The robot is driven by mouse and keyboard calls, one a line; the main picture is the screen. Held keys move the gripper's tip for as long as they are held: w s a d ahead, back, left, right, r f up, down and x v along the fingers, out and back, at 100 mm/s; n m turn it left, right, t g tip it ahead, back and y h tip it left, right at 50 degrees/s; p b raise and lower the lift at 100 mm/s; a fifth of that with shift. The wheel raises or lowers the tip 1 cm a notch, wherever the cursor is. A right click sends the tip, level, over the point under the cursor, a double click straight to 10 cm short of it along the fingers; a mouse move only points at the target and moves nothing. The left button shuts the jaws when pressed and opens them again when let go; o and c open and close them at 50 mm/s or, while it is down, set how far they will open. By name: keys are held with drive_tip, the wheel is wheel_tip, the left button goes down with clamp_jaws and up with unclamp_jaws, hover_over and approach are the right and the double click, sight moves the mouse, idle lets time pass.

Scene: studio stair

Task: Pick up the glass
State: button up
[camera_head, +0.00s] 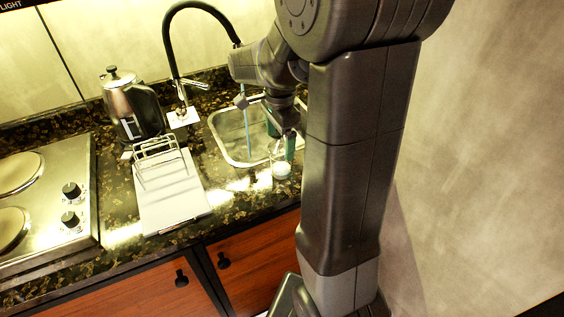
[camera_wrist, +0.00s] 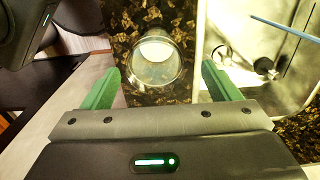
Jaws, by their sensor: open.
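The glass (camera_head: 281,170) is small and clear and stands on the dark speckled counter, just in front of the sink. In the wrist view the glass (camera_wrist: 155,58) shows between and beyond the two green fingers of my gripper (camera_wrist: 160,88), with a gap on either side. My gripper (camera_head: 283,146) is open and empty, pointing down close to the glass in the head view. My arm hides part of the area to the right of the glass.
The steel sink (camera_head: 217,124) lies behind the glass, with a thin blue stick (camera_wrist: 285,27) over it. The counter's front edge is close.

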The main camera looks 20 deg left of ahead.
sight(281, 162)
drive_tip(key=f, duration=0.5)
drive_tip(key=shift+s+d+f, duration=0.15)
drive_tip(key=shift+d+f, duration=0.05)
drive_tip(key=shift+f, duration=0.2)
drive_tip(key=c, duration=1.2)
drive_tip(key=shift+c, duration=0.2)
drive_tip(key=shift+r, duration=0.1)
